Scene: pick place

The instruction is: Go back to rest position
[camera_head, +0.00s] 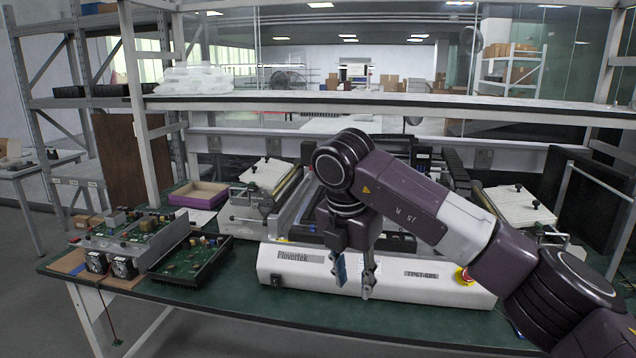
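My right arm reaches in from the right, with its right gripper (354,277) pointing down in front of the white Plavertek machine (300,262). Its two fingers are apart, and I see the white machine front between them. The left finger shows a bluish face, and nothing is clearly held. My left arm and gripper are not in this view. My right arm hides part of the machine's middle and what lies behind it.
A green table (235,300) carries circuit boards (190,257) at the left, a purple-edged tray (198,194), and fixtures with pale tops (266,174) and (520,204). A shelf (420,102) spans above the table. The table's front strip is mostly clear.

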